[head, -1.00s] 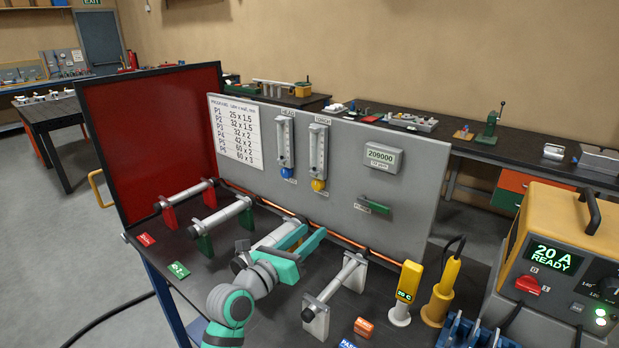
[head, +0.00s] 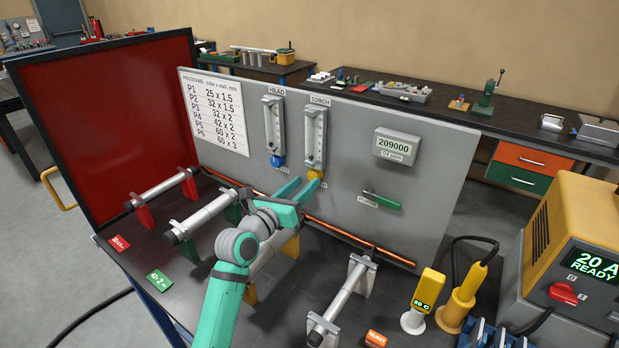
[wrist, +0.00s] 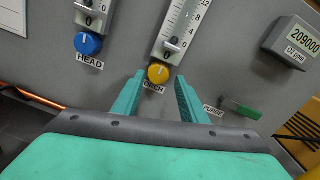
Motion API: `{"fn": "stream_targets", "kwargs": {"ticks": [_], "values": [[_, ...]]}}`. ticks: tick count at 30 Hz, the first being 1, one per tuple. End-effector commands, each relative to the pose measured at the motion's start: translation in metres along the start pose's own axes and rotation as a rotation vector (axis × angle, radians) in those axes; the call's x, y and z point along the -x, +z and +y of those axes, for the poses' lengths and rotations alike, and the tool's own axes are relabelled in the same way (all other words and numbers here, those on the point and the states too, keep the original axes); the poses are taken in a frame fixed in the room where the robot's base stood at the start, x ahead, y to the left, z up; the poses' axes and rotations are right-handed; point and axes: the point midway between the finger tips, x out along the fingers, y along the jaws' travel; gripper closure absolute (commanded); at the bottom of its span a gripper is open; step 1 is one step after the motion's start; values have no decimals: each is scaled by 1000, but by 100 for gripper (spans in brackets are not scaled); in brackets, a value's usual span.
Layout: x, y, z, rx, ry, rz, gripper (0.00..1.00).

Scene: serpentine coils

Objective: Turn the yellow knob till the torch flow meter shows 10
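The yellow knob (head: 315,175) sits below the torch flow meter (head: 314,137) on the grey panel. In the wrist view the yellow knob (wrist: 158,74) shows between and just beyond the fingertips. My gripper (wrist: 160,80) is open, with one finger to each side of the knob; I cannot tell whether either touches it. In the head view my gripper (head: 305,184) reaches up to the knob from the lower left. The torch meter (wrist: 180,28) has its float low, near the 0 mark. The knob's label is partly hidden.
The blue head knob (wrist: 88,43) is to the left under its own meter. A green purge lever (head: 382,201) is to the right. Pipes on stands (head: 200,218) and a copper tube (head: 345,241) lie below. An oxygen display (head: 397,146) reads 209000.

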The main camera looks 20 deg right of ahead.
Motion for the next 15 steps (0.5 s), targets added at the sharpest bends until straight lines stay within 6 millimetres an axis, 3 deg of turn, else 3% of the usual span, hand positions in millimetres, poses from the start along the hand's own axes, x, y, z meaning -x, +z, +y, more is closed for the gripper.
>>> {"fn": "stream_targets", "kwargs": {"ticks": [6, 15], "values": [[-30, 0, 2, -1, 3, 1, 61], [-43, 1, 2, 0, 4, -1, 61]]}}
